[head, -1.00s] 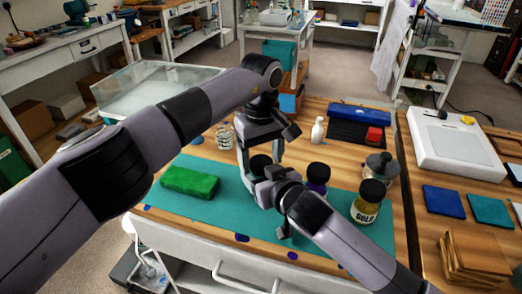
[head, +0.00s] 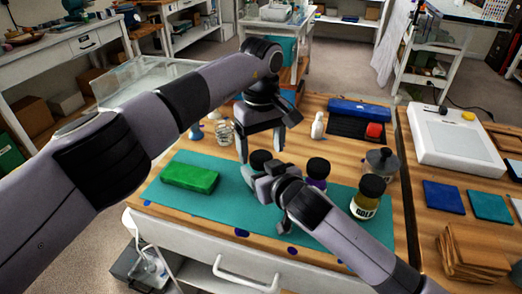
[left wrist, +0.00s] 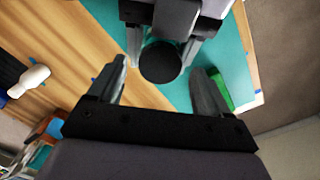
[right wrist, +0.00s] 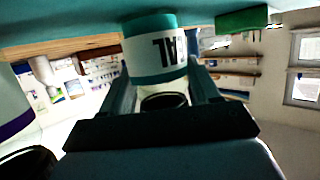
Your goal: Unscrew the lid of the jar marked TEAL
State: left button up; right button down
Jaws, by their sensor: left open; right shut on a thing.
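The TEAL jar (right wrist: 155,50) stands upright on the teal mat, its label and teal band showing in the right wrist view. My right gripper (right wrist: 165,90) is shut around it. Its black lid (left wrist: 160,62) appears to sit on top; in the head view the lid (head: 259,158) shows dark, with the jar body mostly hidden behind my right gripper (head: 265,180). My left gripper (head: 262,156) is open above the lid, pointing down. In the left wrist view the lid lies between and beyond the open fingers of that gripper (left wrist: 163,82).
A purple jar (head: 317,172) and a GOLD jar (head: 366,203) stand to the right. A green block (head: 189,177) lies on the mat (head: 225,208) at left. A white bottle (head: 317,125) and a grey lidded pot (head: 381,163) stand behind. The mat's front left is clear.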

pick_arm(q)
notch_tip(320, 180, up, 6)
jog(key=shift+f, duration=0.1)
jog(key=shift+c, duration=0.3)
jog(key=shift+f, duration=3.8)
jog(key=c, duration=1.1)
jog(key=o, duration=1.2)
jog(key=shift+c, duration=0.2)
